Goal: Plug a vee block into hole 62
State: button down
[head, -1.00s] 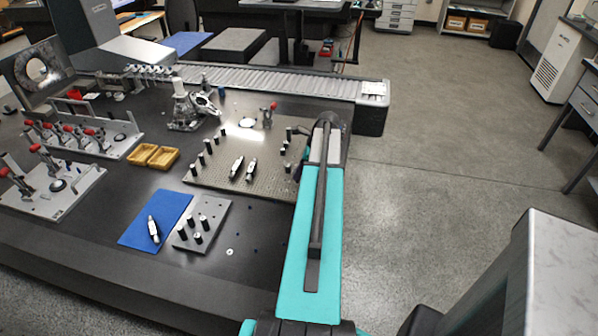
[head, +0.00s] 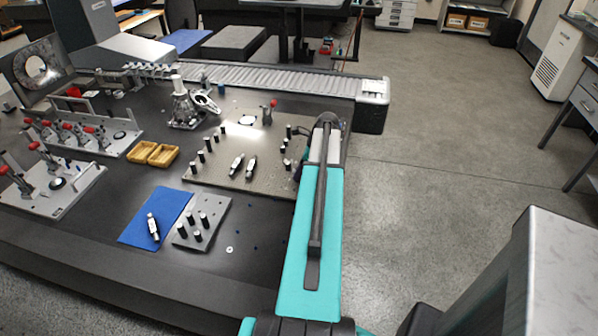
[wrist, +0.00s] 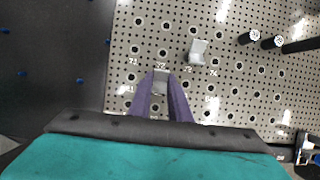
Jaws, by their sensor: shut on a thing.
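In the wrist view my gripper (wrist: 161,90) has two purple fingers shut on a grey vee block (wrist: 160,80), held over the perforated plate. Whether the block touches the plate cannot be told. A second light grey vee block (wrist: 198,51) stands on the plate ahead and to the right, apart from my fingers. The perforated plate (wrist: 150,35) has larger holes with small white labels; some near the gripper seem to be in the seventies. I cannot read a label 62. In the head view the plate (head: 225,172) shows, but my gripper is hidden behind my arm.
Black pins (wrist: 268,42) stand at the right of the plate in the wrist view. In the head view two dark-bodied parts lie mid-plate. A grey pin block (head: 215,215), blue mat (head: 150,205), yellow trays (head: 150,153) and red-handled clamps (head: 85,137) are on the left.

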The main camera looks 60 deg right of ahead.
jog(key=c, duration=1.6)
grip_release()
jog(key=shift+o, duration=0.2)
jog(key=b+v, duration=0.2)
jog(key=v, duration=1.2)
jog(key=shift+f, duration=0.15)
